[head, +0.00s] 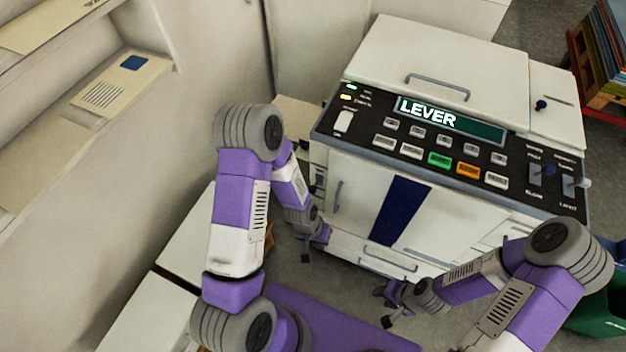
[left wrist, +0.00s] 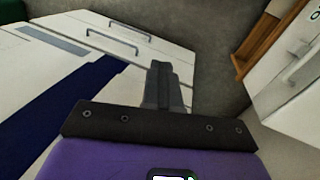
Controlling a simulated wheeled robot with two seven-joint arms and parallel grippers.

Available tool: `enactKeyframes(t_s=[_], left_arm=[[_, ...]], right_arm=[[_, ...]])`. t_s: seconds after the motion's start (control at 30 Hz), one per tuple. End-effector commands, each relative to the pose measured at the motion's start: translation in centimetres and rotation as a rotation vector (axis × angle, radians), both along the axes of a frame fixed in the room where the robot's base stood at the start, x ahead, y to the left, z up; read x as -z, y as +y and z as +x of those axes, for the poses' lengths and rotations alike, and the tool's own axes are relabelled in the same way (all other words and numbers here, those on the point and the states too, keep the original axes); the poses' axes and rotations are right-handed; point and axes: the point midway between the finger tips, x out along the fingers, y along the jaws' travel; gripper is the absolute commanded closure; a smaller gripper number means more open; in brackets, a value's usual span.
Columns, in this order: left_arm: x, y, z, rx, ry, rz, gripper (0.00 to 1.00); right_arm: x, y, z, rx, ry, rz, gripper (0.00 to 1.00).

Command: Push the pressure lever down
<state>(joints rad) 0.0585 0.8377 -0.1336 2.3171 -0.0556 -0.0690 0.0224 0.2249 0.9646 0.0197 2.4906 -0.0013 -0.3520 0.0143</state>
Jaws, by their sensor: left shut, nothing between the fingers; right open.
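The pressure lever is on a large white copier-like machine (head: 345,185). My right gripper (head: 383,305) is open and empty, low before the machine's front.
The panel's display (head: 450,118) reads LEVER, above rows of buttons. A pallet of coloured sheets (head: 605,50) stands at the far right. A green bin (head: 603,315) is at the lower right. A wall and white cabinets are close on the left.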

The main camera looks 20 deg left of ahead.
Motion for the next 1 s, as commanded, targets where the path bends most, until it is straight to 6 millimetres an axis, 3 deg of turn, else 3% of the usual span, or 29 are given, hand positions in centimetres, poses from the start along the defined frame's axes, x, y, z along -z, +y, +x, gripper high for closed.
enactKeyframes(t_s=[0.03,0.2,0.3,0.43,0.6,1.0], left_arm=[[-2.4,1.0,2.5,0.025,-0.028,0.035,1.0],[-9.6,4.5,8.4,0.081,-0.064,0.142,1.0],[-13.7,6.0,10.8,0.096,-0.079,0.192,1.0],[-17.6,7.3,12.4,0.103,-0.086,0.234,1.0],[-19.7,8.1,13.0,0.103,-0.087,0.255,1.0],[-19.3,8.1,13.0,0.103,-0.084,0.257,1.0]], right_arm=[[-0.9,0.0,0.0,0.0,0.0,0.0,0.57],[-2.4,0.0,0.0,0.0,0.0,0.0,0.57],[-3.0,0.0,0.0,0.0,0.0,0.0,0.57],[-3.5,0.0,0.0,0.0,0.0,0.0,0.57],[-3.7,0.0,0.0,0.0,0.0,0.0,0.57],[-3.5,0.0,0.0,0.0,0.0,0.0,0.57]])
